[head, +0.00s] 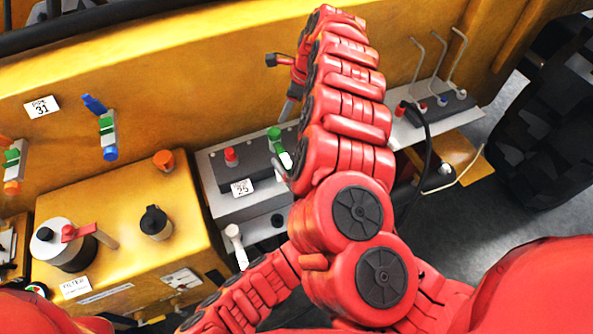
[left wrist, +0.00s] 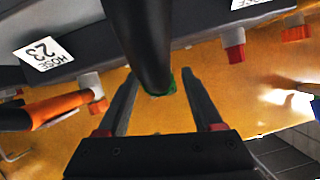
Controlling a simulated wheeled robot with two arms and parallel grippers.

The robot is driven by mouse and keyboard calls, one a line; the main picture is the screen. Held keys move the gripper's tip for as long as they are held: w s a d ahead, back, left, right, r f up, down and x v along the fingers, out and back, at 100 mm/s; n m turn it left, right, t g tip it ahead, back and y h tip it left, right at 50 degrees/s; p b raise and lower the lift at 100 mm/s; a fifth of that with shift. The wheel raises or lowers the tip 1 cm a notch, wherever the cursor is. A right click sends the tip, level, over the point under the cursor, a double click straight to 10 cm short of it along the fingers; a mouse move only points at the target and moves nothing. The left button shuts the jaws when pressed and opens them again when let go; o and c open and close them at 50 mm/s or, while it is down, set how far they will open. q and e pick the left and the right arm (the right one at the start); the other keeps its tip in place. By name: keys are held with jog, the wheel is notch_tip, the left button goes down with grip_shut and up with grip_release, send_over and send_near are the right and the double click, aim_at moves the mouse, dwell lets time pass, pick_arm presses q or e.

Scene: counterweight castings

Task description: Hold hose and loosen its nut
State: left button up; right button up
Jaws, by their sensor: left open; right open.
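In the left wrist view my left gripper (left wrist: 160,74) is open, its two grey fingers on either side of a thick black hose (left wrist: 140,35). A green nut (left wrist: 164,82) shows at the hose's end, between the fingertips; gaps remain on both sides. In the head view a green fitting (head: 274,133) stands on the grey block, partly covered by my large red arm. My left gripper is mostly hidden there behind that arm. My right gripper (head: 287,100) is partly visible, above the green fitting and beside the upper arm; its fingertips are hard to make out.
A red fitting (head: 231,155) and a HOSE label (head: 243,188) sit left of the green one. Bent grey tubes (head: 438,58) and a black hose (head: 428,150) stand right of my arms. A yellow box (head: 110,215) projects at left.

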pick_arm(q)
jog(key=shift+x, duration=1.35)
jog(key=shift+c, duration=0.3)
grip_shut()
